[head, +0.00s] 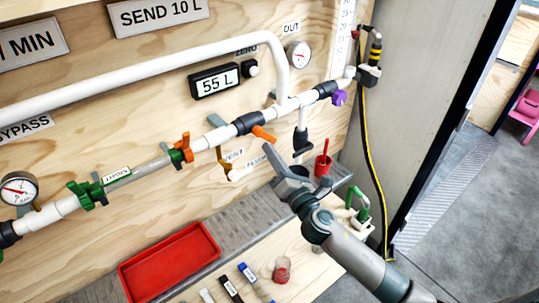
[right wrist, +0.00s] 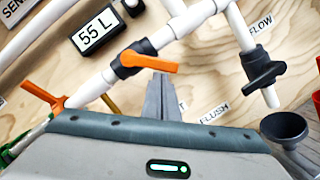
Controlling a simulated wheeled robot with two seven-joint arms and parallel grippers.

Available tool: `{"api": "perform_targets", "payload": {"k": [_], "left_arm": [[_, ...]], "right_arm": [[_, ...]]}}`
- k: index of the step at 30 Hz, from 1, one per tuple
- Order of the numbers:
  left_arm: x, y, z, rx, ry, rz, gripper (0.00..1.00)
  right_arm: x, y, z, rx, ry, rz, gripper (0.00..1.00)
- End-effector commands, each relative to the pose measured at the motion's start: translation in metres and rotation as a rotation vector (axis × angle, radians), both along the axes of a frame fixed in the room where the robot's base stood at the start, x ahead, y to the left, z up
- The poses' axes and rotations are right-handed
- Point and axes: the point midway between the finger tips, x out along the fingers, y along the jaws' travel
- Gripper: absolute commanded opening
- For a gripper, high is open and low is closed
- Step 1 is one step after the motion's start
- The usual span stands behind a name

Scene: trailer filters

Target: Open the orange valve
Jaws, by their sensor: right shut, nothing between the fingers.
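An orange lever handle (head: 264,134) sits on a dark valve body (head: 249,122) in the white pipe on the plywood wall. The lever points right and slightly down, at an angle across the pipe. In the right wrist view the orange lever (right wrist: 152,63) is just beyond my fingertips. My right gripper (head: 270,150) is shut and empty, just below the lever's free end; its closed fingers (right wrist: 162,95) point up at the lever. I cannot tell whether they touch. A second orange handle (head: 184,148) sits further left on the pipe. My left gripper is not in view.
A 55 L display (head: 214,81) is above the pipe. A purple handle (head: 339,98) and a black valve (right wrist: 264,75) are to the right. Open floor is at right.

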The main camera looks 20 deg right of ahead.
Motion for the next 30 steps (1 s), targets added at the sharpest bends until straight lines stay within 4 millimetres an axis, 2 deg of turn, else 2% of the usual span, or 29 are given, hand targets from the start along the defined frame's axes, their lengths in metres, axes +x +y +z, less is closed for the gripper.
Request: {"api": "perform_targets", "payload": {"k": [18, 30], "left_arm": [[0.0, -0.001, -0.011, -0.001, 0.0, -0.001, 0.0], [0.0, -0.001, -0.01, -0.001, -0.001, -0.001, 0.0]], "right_arm": [[0.01, -0.028, 0.02, -0.511, -0.189, -0.002, 0.0], [0.013, -0.034, 0.03, -0.705, -0.259, -0.003, 0.0]]}}
